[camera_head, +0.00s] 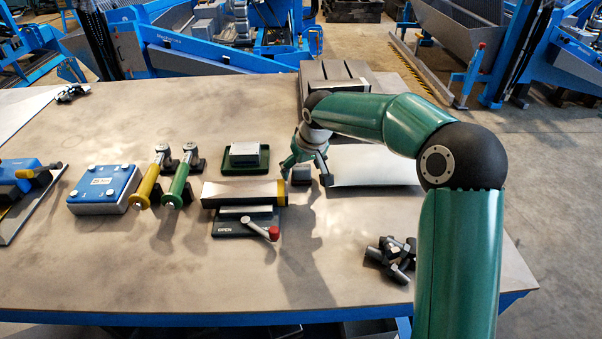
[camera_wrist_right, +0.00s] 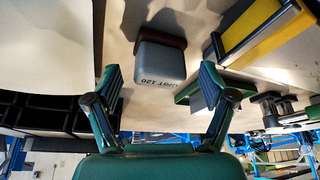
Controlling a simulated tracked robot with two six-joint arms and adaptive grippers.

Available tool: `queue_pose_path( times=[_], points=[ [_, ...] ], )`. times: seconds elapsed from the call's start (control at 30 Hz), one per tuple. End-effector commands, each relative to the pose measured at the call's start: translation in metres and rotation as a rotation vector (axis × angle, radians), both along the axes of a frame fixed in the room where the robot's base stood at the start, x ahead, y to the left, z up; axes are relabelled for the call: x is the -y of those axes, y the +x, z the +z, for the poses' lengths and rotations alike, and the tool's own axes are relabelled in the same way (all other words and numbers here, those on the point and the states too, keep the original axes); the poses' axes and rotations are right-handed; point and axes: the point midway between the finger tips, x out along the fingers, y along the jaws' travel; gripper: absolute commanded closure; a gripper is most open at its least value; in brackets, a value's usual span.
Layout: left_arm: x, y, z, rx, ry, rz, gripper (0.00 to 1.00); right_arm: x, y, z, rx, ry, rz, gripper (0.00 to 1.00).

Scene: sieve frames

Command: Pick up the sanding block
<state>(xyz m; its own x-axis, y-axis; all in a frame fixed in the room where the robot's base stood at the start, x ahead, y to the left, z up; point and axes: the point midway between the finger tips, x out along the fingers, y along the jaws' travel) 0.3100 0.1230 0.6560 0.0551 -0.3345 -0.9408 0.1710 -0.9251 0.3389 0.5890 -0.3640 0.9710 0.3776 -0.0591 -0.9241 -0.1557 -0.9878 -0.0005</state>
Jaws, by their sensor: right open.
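The sanding block (camera_head: 301,175) is a small grey block on the table, right of the green tray; my gripper partly covers it in the head view. In the right wrist view the sanding block (camera_wrist_right: 160,62) shows a grey body with partly legible print ending in "120" and a brown layer at its far end. My right gripper (camera_head: 306,167) points down over it. In the wrist view its open fingers (camera_wrist_right: 161,78) lie to either side of the block, with visible gaps and no clear contact. My left gripper is not in view.
A green tray (camera_head: 232,164) with a grey block and a yellow-sided frame (camera_head: 240,194) in a clamp stand close left. A pale sheet (camera_head: 375,168) lies right. Black knobs (camera_head: 393,262) lie front right. Yellow (camera_head: 148,190) and green-handled tools (camera_head: 178,188) stand left.

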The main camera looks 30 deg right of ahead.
Motion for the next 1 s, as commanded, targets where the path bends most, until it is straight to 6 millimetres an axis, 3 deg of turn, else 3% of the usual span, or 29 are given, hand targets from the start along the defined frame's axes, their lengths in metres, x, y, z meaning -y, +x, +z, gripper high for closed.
queue_pose_path(
  times=[0.33,0.7,1.0],
  points=[
    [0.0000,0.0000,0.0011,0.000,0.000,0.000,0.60,0.0014,0.0030,-0.0089,0.000,-0.001,-0.001,0.19],
    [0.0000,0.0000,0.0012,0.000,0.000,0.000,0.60,0.0017,0.0026,-0.0086,0.000,0.000,-0.002,0.81],
    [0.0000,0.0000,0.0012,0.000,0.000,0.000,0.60,0.0019,0.0027,-0.0071,0.001,0.000,-0.002,0.84]
  ],
)
